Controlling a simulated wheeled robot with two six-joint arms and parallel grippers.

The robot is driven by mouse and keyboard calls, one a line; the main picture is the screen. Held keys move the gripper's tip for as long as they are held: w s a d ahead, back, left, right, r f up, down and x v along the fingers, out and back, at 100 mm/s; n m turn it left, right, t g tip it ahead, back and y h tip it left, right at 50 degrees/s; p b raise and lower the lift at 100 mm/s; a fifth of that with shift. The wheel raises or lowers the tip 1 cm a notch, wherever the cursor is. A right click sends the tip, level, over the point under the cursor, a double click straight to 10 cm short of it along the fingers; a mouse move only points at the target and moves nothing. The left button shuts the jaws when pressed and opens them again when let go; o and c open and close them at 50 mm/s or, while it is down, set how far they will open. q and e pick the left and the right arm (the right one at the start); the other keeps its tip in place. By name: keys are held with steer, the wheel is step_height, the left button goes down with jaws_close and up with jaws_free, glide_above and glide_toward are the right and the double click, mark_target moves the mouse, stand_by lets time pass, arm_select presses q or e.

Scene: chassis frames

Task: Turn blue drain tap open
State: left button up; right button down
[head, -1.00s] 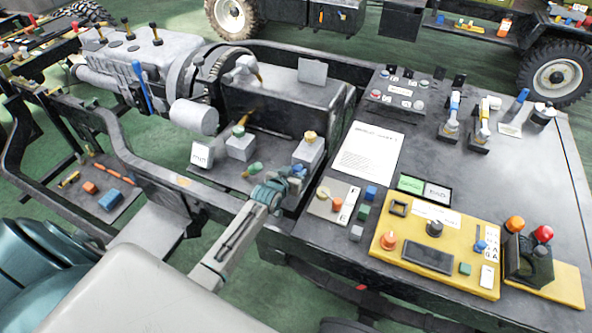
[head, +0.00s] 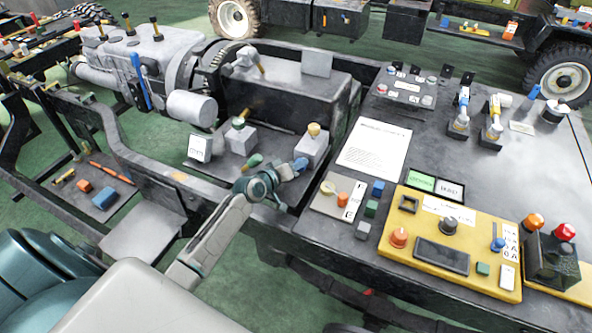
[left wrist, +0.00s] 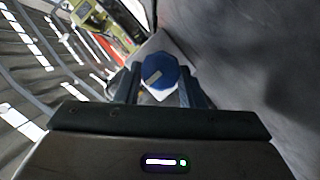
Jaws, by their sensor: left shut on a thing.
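The blue drain tap (head: 300,165) sits low at the near end of a grey valve block (head: 311,148), partly hidden by my left gripper (head: 287,172). In the left wrist view the tap is a round blue knob (left wrist: 158,68) with a pale bar across its face, slanted up to the right. My left gripper (left wrist: 160,82) has one finger on each side of the knob and is shut on it. My right gripper is not in view.
A yellow-topped knob (head: 314,129) stands on the same block, and a green knob (head: 253,161) is just left of my gripper. A dark bench with a yellow control panel (head: 430,205) is to the right. The chassis rail (head: 165,172) runs along the left.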

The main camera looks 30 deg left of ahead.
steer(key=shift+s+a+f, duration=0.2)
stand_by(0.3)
arm_select(q)
steer(key=o, duration=0.7)
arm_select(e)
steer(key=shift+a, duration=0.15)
arm_select(q)
steer(key=v, duration=1)
steer(key=shift+s+a, duration=0.1)
steer(key=shift+s, duration=0.3)
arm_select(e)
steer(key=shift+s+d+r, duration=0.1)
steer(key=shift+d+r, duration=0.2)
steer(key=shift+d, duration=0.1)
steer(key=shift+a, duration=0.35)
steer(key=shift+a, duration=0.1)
